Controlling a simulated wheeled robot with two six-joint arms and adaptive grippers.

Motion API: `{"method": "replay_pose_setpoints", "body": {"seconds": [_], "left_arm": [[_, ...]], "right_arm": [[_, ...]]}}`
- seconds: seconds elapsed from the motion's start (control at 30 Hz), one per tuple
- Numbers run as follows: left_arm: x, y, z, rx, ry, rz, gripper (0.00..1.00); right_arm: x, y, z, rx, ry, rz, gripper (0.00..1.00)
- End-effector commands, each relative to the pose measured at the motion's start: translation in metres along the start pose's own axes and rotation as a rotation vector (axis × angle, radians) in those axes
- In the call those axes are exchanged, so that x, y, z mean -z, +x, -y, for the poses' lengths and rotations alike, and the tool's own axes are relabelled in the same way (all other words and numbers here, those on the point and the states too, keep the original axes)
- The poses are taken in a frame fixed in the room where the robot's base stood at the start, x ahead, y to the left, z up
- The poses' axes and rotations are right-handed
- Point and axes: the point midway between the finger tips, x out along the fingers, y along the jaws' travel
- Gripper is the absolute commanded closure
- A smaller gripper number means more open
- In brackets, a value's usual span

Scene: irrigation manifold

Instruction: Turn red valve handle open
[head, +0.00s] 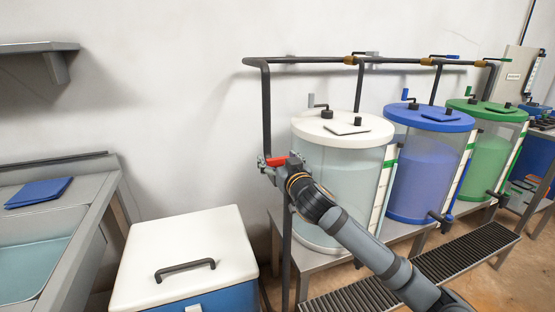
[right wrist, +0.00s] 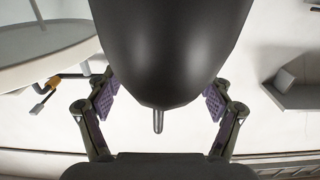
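The red valve handle (head: 277,162) shows in the head view on the dark vertical pipe (head: 266,110), left of the white-lidded tank. It lies roughly level. My right gripper (head: 273,170) is right at the handle, with its fingers around or beside it; I cannot tell whether they touch. In the right wrist view the two fingers of my right gripper (right wrist: 160,105) stand wide apart. A large dark rounded shape with a small tip fills the space between them; I cannot tell what it is. The red handle does not show there. My left gripper is not in view.
The white-lidded tank (head: 343,129) stands close right of the gripper, then a blue tank (head: 428,119) and a green-lidded tank (head: 487,111). A cooler with a white lid (head: 185,245) stands lower left. A sink (head: 88,215) is farther left. Wall above the cooler is bare.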

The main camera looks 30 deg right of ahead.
Motion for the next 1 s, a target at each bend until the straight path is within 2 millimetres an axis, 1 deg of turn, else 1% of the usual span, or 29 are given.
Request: {"method": "replay_pose_setpoints", "body": {"seconds": [0.03, 0.3, 0.5, 0.67, 0.87, 1.0], "left_arm": [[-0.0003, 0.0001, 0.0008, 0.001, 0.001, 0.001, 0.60], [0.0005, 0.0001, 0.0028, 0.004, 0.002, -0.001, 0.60], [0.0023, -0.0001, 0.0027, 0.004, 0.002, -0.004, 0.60], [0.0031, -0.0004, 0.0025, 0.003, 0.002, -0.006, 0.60], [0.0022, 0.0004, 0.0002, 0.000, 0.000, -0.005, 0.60], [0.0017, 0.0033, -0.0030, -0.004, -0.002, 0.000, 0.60]], "right_arm": [[-0.0001, 0.0001, 0.0000, 0.000, 0.000, 0.000, 0.32], [0.0000, 0.0001, -0.0001, 0.000, 0.000, 0.000, 0.68], [0.0001, 0.0001, 0.0004, -0.012, 0.004, 0.000, 0.68], [0.0000, 0.0001, 0.0012, -0.059, 0.009, 0.000, 0.68], [-0.0007, 0.0001, 0.0025, -0.179, 0.014, 0.003, 0.68], [-0.0018, 0.0004, 0.0028, -0.297, 0.014, 0.004, 0.68]]}}
